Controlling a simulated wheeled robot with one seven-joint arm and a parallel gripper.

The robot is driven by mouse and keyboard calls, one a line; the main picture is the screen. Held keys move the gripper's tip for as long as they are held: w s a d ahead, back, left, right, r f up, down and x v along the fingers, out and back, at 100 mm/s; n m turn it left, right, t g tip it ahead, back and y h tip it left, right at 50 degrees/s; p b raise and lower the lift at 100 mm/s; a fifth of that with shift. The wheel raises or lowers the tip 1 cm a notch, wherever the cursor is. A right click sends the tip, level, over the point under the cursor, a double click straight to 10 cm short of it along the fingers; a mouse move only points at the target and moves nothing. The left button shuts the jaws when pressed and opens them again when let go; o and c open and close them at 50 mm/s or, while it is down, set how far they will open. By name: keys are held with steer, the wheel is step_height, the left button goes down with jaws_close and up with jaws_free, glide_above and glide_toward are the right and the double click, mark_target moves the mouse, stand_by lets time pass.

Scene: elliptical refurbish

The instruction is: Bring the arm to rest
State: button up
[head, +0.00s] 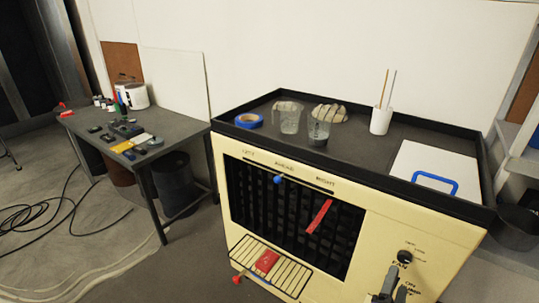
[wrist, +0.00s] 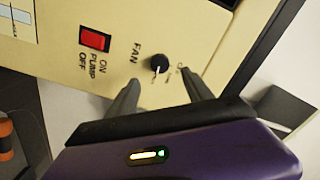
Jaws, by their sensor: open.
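My gripper (head: 394,281) shows at the bottom right of the head view, in front of the cream cabinet's (head: 378,222) control panel. In the wrist view its two grey fingers (wrist: 159,79) are spread apart with nothing held between them. The black fan knob (wrist: 159,63) lies just beyond the fingertips, between them in the picture; I cannot tell whether they touch the panel. The knob also shows in the head view (head: 405,256). A red pump switch (wrist: 95,39) is left of the fingers in the wrist view; my gripper covers that area in the head view.
A wire rack (head: 290,276) with a red piece projects from the cabinet's louvred front. The black-rimmed top (head: 345,152) carries cups (head: 289,118), blue tape (head: 249,120) and a white board (head: 436,170). A cluttered grey table (head: 172,126) stands left; cables lie on the floor.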

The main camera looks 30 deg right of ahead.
steer(key=shift+w, duration=0.1)
steer(key=s+a+r+n+t+y, duration=0.1)
steer(key=a+r+n+t+y, duration=0.15)
steer(key=a+r+n, duration=0.4)
steer(key=s+a+r+n+t+y, duration=0.15)
steer(key=a+n+t, duration=0.25)
steer(key=a, duration=0.5)
steer(key=s+a+r+n+y, duration=0.2)
steer(key=s+a+n+y, duration=0.3)
steer(key=a+n+y, duration=0.1)
steer(key=s+a+r+n+t+y, duration=0.1)
steer(key=s+a+r+n+y, duration=0.2)
steer(key=s+a+n+y, duration=0.3)
steer(key=a+n, duration=0.2)
steer(key=a, duration=0.2)
steer(key=shift+s+y, duration=0.2)
steer(key=shift+y, duration=0.1)
